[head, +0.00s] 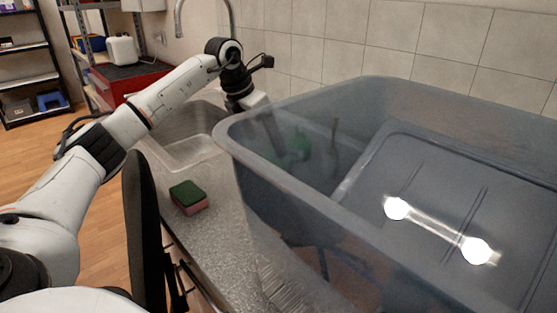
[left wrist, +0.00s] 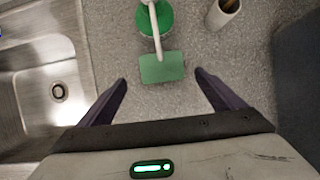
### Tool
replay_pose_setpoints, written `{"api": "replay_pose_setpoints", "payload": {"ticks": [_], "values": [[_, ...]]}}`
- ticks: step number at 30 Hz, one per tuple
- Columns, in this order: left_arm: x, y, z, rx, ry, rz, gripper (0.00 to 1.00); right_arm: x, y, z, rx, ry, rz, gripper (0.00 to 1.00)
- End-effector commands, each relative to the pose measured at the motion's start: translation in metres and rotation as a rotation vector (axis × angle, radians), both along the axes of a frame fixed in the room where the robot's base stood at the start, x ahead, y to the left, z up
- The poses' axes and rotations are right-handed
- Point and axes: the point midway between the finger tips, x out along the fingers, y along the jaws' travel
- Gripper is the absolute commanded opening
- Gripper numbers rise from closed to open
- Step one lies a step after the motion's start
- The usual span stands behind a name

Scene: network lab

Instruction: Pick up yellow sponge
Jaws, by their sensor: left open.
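My left gripper (left wrist: 161,78) is open and empty, pointing down over the counter. A flat green rectangular pad (left wrist: 162,67) lies just beyond and between its fingertips; it looks like a sponge's scouring top, and its sides are hidden, so no yellow shows. In the head view the left gripper (head: 272,128) shows dimly through the translucent bin's wall, beside blurred green items (head: 298,145). Another sponge (head: 188,197), green on top and pink below, lies on the counter nearer to me. My right gripper is out of view.
A pale cup (left wrist: 222,14) stands at far right. The sink (left wrist: 40,85) is left. A large grey-blue translucent bin (head: 300,82) fills the right, close to the arm.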

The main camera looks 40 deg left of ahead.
Motion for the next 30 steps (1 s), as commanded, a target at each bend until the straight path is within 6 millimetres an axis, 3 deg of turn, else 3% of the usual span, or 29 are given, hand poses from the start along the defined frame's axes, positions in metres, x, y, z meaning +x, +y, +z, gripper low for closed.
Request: {"api": "replay_pose_setpoints", "payload": {"ticks": [16, 25, 30], "values": [[0.025, -0.007, -0.058, -0.001, 0.002, 0.001, 0.88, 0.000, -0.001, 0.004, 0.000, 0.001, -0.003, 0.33], [0.027, -0.007, -0.063, 0.000, 0.000, 0.000, 0.88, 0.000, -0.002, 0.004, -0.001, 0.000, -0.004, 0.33], [0.027, -0.007, -0.063, 0.000, -0.001, 0.000, 0.60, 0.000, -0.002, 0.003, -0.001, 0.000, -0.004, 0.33]]}}
